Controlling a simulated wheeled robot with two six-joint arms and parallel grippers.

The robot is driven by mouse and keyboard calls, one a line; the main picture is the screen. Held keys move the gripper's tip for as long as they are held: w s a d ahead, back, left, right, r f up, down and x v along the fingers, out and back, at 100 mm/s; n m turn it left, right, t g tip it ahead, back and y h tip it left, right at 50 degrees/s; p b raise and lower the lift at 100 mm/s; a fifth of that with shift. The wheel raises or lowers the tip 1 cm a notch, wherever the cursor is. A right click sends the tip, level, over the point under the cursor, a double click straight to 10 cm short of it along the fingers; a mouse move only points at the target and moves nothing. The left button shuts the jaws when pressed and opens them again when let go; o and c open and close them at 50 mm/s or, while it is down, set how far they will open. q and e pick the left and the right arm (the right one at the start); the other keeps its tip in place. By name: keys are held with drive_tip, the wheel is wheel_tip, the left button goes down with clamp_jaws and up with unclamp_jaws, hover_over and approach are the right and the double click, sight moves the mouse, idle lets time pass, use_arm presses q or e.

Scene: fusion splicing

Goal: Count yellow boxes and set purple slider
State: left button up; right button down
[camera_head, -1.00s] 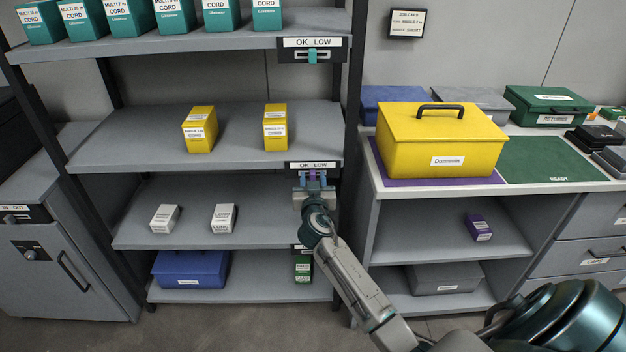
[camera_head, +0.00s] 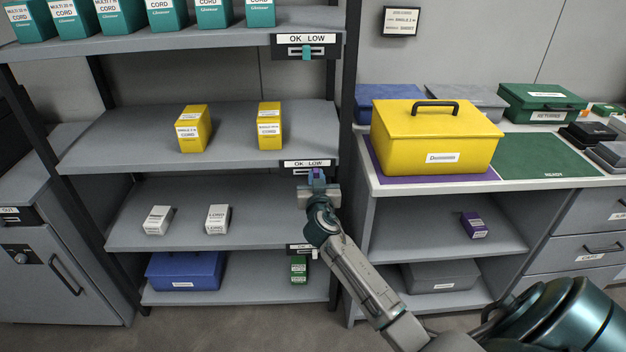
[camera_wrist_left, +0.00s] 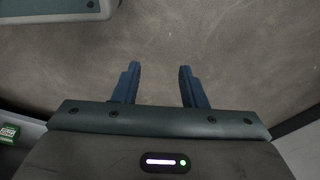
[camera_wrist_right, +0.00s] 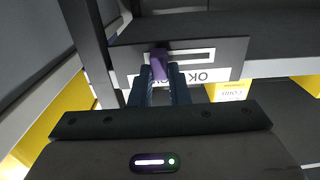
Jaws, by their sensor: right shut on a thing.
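Two small yellow boxes (camera_head: 193,130) (camera_head: 269,127) stand apart on the shelf second from the top. At that shelf's right end is a plate marked OK LOW (camera_head: 306,163). My right gripper (camera_head: 317,180) is at this plate, shut on the purple slider (camera_wrist_right: 159,65). In the right wrist view the slider sits between the fingertips at the slot's left end, with the label upside down; in the head view it is under LOW. My fingers hide part of the label. My left gripper (camera_wrist_left: 158,72) is open and empty above the floor, in the left wrist view only.
A large yellow lidded case (camera_head: 436,138) stands on the counter's purple mat, beside a green mat (camera_head: 545,157). Teal boxes fill the top shelf (camera_head: 200,41). White boxes (camera_head: 218,219) stand below the yellow ones, and a blue case (camera_head: 186,270) is at the bottom.

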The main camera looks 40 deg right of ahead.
drive_tip(key=c, duration=1.4)
unclamp_jaws()
drive_tip(key=shift+s+d, duration=0.1)
drive_tip(key=shift+d, duration=0.1)
drive_tip(key=shift+o, duration=0.2)
